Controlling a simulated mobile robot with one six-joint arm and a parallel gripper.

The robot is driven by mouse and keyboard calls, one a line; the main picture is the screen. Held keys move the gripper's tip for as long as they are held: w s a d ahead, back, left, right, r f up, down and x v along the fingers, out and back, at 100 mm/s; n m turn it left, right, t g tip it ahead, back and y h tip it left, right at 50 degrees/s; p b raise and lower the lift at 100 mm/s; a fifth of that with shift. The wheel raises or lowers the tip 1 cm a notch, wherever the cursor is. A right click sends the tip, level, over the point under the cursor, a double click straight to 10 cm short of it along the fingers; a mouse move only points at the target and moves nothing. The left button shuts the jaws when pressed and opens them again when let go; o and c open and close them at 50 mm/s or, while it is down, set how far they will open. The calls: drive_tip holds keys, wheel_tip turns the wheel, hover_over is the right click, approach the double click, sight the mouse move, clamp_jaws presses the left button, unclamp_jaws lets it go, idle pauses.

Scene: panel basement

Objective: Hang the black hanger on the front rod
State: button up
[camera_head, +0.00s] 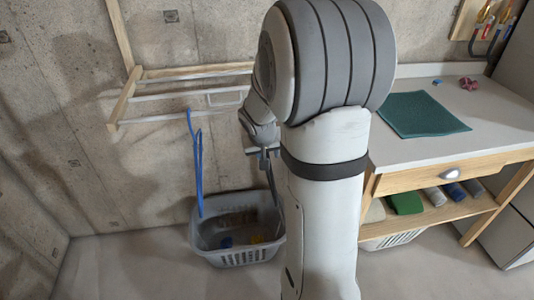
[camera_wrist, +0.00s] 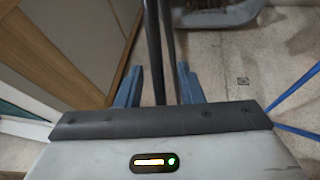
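A black hanger (camera_wrist: 155,45) shows in the wrist view as two dark bars running up between the blue-grey fingers of my gripper (camera_wrist: 159,88). In the head view my gripper (camera_head: 264,152) is beside my arm, near the right end of the visible rack, with the dark hanger (camera_head: 272,182) hanging below it. The fingers are some way apart, and I cannot tell whether they press on the hanger. Its hook is hidden. The front rod (camera_head: 170,117) of the wall rack runs behind my arm, so I cannot tell whether the hook touches it.
A blue hanger (camera_head: 197,165) hangs from the front rod, left of my gripper. A grey basket (camera_head: 240,258) stands on the floor below. A table (camera_head: 475,115) with a green mat (camera_head: 422,113) is at the right. My arm blocks the middle of the head view.

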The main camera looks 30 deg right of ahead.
drive_tip(key=v, duration=0.7)
drive_tip(key=s+a+r+n+y+p, duration=0.1)
drive_tip(key=s+a+r+n+p, duration=0.1)
drive_tip(key=s+a, duration=0.4)
drive_tip(key=s+a+r+n+g+y+p, duration=0.1)
drive_tip(key=s+a+r, duration=0.4)
drive_tip(key=s, duration=0.8)
drive_tip(key=shift+a+n+y+p, duration=0.4)
drive_tip(key=shift+a+y+p, duration=0.3)
drive_tip(key=shift+a+p, duration=0.45)
